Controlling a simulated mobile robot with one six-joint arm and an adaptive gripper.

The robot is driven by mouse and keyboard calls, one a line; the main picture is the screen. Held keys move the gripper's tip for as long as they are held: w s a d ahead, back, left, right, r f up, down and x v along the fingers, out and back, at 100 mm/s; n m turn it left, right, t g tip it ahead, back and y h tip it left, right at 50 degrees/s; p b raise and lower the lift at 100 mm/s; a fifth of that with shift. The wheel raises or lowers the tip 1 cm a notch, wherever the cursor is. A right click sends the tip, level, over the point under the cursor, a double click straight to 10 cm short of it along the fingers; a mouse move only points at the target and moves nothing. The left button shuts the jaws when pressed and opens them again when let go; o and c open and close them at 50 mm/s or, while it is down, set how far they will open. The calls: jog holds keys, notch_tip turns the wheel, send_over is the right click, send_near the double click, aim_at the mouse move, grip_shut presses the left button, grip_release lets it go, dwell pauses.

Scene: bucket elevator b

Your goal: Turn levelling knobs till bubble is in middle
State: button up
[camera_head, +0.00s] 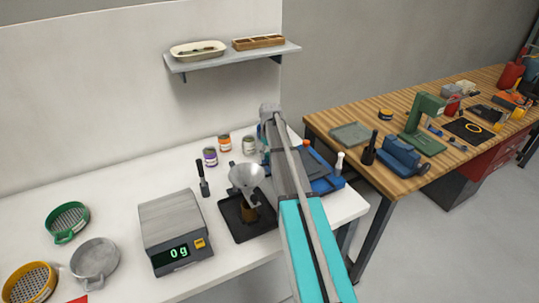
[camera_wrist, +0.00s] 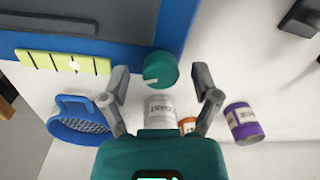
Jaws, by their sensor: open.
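In the wrist view a teal knob (camera_wrist: 160,70) with a white mark sits at the corner of a blue-framed device (camera_wrist: 178,22). My gripper (camera_wrist: 161,78) is open, with one finger on either side of the knob; I cannot tell whether either finger touches it. A yellow-green bubble level (camera_wrist: 40,62) with black lines lies along the device's edge. Its pale bubble (camera_wrist: 74,65) appears a little right of the vial's middle. In the head view the blue device (camera_head: 328,184) is partly hidden behind my arm, and my gripper is hidden too.
In the wrist view a blue sieve (camera_wrist: 62,125), a white jar (camera_wrist: 160,108) and a purple jar (camera_wrist: 243,122) are close by. In the head view a funnel (camera_head: 246,177) over a dark tray (camera_head: 262,224) and a scale (camera_head: 172,222) stand left of my arm.

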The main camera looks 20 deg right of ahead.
jog(key=shift+c, duration=0.2)
grip_shut()
jog(key=shift+m, duration=2.3)
jog(key=shift+o, duration=0.2)
grip_release()
jog(key=shift+r, duration=0.1)
